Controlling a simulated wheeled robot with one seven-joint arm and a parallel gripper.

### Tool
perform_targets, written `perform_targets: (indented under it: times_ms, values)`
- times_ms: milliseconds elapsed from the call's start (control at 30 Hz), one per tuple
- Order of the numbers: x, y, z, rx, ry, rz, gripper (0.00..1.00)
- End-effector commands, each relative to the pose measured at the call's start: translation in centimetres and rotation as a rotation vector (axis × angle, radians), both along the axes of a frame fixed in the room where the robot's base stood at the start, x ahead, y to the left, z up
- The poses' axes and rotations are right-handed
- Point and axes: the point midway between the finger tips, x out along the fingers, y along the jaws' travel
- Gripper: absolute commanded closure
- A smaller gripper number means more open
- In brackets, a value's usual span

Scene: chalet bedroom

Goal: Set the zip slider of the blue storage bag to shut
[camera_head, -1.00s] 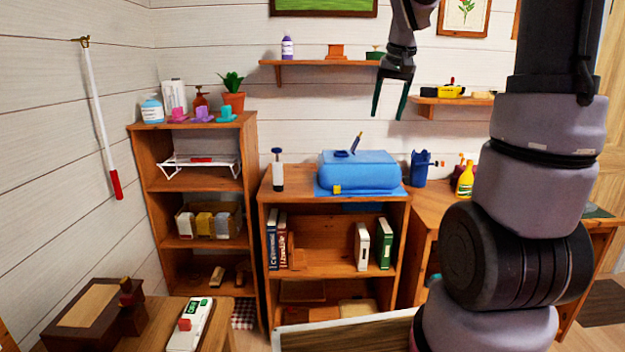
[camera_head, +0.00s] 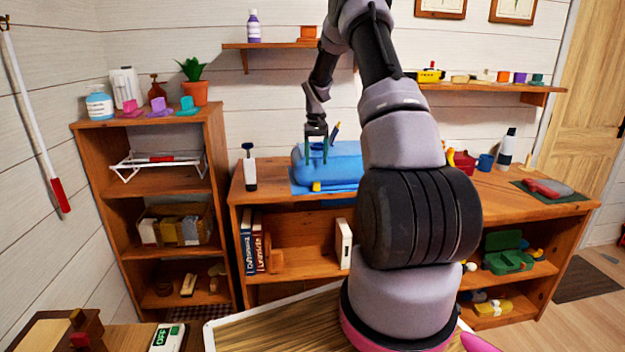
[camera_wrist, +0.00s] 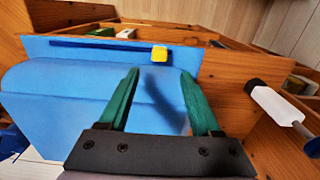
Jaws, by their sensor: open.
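The blue storage bag (camera_head: 347,165) lies on top of the low wooden bookcase. It fills much of the wrist view (camera_wrist: 45,88). Its yellow zip slider (camera_head: 316,186) is at the front left of the bag. In the wrist view the slider (camera_wrist: 159,54) sits at the right end of a dark zip line (camera_wrist: 95,44) along the flat blue edge. My gripper (camera_head: 316,153) hangs over the bag's left part. In the wrist view its green fingers (camera_wrist: 159,73) are spread and empty, with the slider just beyond the tips and between them. I cannot tell the height gap.
A wall shelf (camera_head: 270,44) is above. My arm hides the bag's right side.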

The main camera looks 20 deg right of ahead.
Motion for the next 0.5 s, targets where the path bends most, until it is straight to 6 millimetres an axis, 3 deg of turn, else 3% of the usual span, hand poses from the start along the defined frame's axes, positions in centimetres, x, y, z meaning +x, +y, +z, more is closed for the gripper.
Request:
perform_targets:
  times_ms: [300, 500]
  values:
    - [-0.1, 0.0, -6.1, 0.002, 0.003, 0.0, 0.35]
    - [-0.1, 0.0, -8.0, 0.0, 0.001, 0.0, 0.35]
